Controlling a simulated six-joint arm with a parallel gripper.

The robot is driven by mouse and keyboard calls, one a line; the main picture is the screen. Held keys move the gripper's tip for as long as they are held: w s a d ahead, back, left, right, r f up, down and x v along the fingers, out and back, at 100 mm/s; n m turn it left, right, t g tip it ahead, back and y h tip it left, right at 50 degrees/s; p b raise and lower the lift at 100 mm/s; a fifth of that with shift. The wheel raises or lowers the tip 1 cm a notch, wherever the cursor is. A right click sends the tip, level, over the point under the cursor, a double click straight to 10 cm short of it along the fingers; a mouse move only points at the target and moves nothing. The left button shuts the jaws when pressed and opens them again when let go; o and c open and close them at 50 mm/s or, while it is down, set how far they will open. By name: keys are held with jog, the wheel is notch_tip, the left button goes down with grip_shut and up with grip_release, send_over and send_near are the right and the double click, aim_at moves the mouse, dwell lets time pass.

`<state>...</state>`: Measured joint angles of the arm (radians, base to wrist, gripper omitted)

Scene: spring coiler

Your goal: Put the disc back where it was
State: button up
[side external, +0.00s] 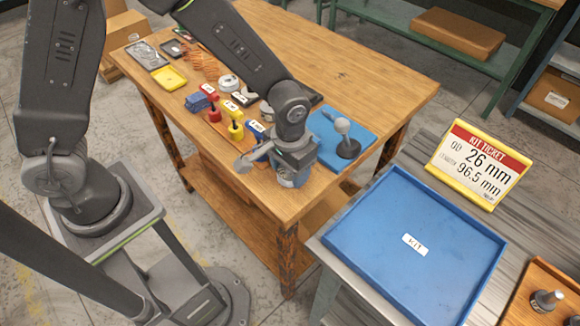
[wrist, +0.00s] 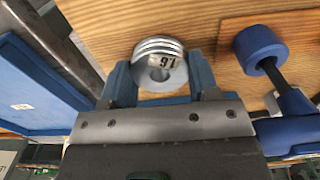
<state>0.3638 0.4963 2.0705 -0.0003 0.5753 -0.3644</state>
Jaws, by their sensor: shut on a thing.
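The grey metal disc (wrist: 160,64) sits between the two blue fingers of my gripper (wrist: 160,80) in the wrist view. In the side view the gripper is low over the near edge of the wooden table, and the disc is mostly hidden there. I cannot tell whether the disc touches the tabletop. A blue mat (side external: 325,125) lies just right of the gripper, with a grey-knobbed piece on a dark round base (side external: 348,148).
A blue-ended tool (wrist: 258,45) is close at right in the wrist view. The blue kit tray (side external: 380,265) is empty, beside a kit ticket (side external: 478,163).

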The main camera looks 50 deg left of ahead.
jog(key=shift+f, duration=0.15)
jog(key=o, duration=1.1)
jog(key=shift+o, duration=0.2)
notch_tip(320, 180, up, 11)
jog(key=s+a+r+t, duration=0.5)
jog(key=s+a+r, duration=0.7)
jog(key=s+a, duration=0.1)
jog(key=shift+t, duration=0.3)
jog(key=shift+r, duration=0.1)
